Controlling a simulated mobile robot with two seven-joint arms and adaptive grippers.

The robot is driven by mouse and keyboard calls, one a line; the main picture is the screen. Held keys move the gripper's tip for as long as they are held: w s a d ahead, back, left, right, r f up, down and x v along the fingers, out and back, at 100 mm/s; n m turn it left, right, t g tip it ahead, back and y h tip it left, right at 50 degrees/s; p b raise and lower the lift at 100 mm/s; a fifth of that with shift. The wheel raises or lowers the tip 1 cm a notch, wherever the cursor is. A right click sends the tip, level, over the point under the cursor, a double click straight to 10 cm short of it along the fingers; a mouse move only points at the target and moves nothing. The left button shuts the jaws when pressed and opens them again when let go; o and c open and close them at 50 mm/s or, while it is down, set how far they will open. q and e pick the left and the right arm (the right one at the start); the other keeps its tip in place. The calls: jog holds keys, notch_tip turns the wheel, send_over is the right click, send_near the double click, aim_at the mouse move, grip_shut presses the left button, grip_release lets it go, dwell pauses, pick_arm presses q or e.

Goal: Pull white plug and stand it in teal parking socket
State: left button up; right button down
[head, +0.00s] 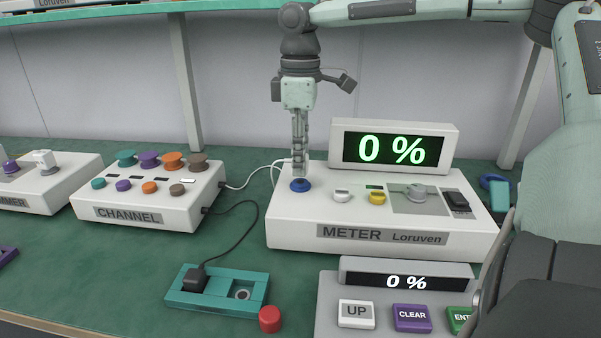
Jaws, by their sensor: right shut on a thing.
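My right gripper (299,168) points straight down over the blue socket (301,186) at the left end of the METER box. Its fingers are shut on the white plug, which they hide almost completely. The plug's white cable (279,164) runs to the fingers from the left. I cannot tell whether the plug is still seated in the blue socket. The teal parking socket block (172,297) lies on the mat at front center. A black plug (195,280) stands in its left hole, and its right hole (242,294) is empty. My left gripper is out of view.
The METER box (290,236) carries white and yellow knobs and a display reading 0 %. The CHANNEL box (148,214) with colored knobs stands left. A red cap (270,319) sits beside the teal block. A keypad (328,310) is at front right. The green mat between the boxes is mostly clear.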

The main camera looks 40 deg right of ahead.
jog(key=shift+r, duration=2.05)
